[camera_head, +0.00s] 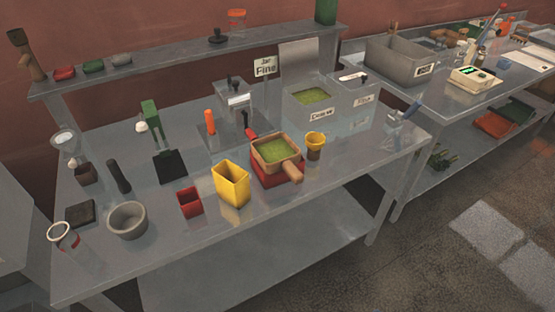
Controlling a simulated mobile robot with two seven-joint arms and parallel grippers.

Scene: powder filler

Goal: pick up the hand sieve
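What looks like the hand sieve is a square wooden-framed tool (258,160) with a short wooden handle (293,173) pointing to the front right. Green material shows inside its frame. It rests on a red base (279,181) near the middle of the steel table (215,246). Its mesh, if it has one, is hidden. Neither of my grippers is in view, and nothing is seen touching the tool.
A yellow container (231,185) and a red cup (190,203) stand left of the tool. A jar with a yellow top (315,145) stands close on its right.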

